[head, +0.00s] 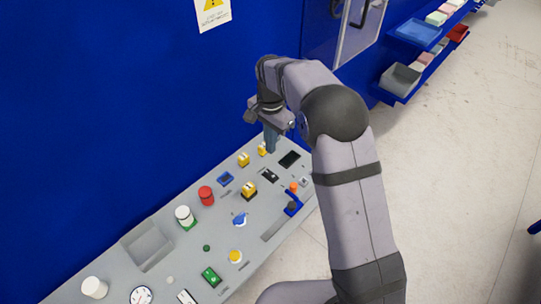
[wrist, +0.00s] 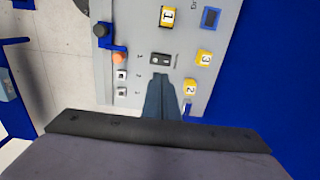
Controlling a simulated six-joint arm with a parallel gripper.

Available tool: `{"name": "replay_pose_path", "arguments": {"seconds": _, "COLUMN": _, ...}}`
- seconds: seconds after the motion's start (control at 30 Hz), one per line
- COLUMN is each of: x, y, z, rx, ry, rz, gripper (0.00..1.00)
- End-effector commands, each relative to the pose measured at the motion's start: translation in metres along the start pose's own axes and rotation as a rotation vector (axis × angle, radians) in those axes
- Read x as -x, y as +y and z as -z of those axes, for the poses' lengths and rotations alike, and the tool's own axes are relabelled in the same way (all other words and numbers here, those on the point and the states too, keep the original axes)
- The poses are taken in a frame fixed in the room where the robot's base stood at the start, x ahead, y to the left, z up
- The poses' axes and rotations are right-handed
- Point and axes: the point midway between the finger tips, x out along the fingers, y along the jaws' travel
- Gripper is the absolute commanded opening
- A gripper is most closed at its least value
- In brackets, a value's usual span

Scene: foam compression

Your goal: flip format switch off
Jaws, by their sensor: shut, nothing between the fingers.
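The grey control panel (head: 215,235) carries several switches and buttons. I cannot read which one is the format switch. A small black rocker-like switch (head: 269,175) sits mid-panel; it also shows in the wrist view (wrist: 160,59), just beyond my fingertips. Its on or off position is too small to tell. Yellow blocks marked 1 (wrist: 167,16), 3 (wrist: 204,57) and 2 (wrist: 190,87) stand around it. My gripper (head: 271,145) points down over the panel's far right end, shut and empty. In the wrist view its fingers (wrist: 160,80) hide part of the panel; contact cannot be told.
A blue lever (head: 292,205) and an orange button (head: 293,187) stand near the panel's right edge. A red button (head: 206,196) and a white-green cylinder (head: 185,215) rise further left. A blue wall (head: 100,110) runs behind the panel.

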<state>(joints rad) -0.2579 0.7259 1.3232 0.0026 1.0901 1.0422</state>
Motion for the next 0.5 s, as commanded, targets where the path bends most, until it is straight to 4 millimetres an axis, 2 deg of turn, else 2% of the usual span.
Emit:
{"name": "replay_pose_path", "arguments": {"seconds": 0.2, "x": 0.015, "y": 0.0, "z": 0.0, "rx": 0.0, "ry": 0.0, "rz": 0.0, "gripper": 0.0}}
{"name": "replay_pose_path", "arguments": {"seconds": 0.5, "x": 0.018, "y": 0.0, "z": 0.0, "rx": 0.0, "ry": 0.0, "rz": 0.0, "gripper": 0.0}}
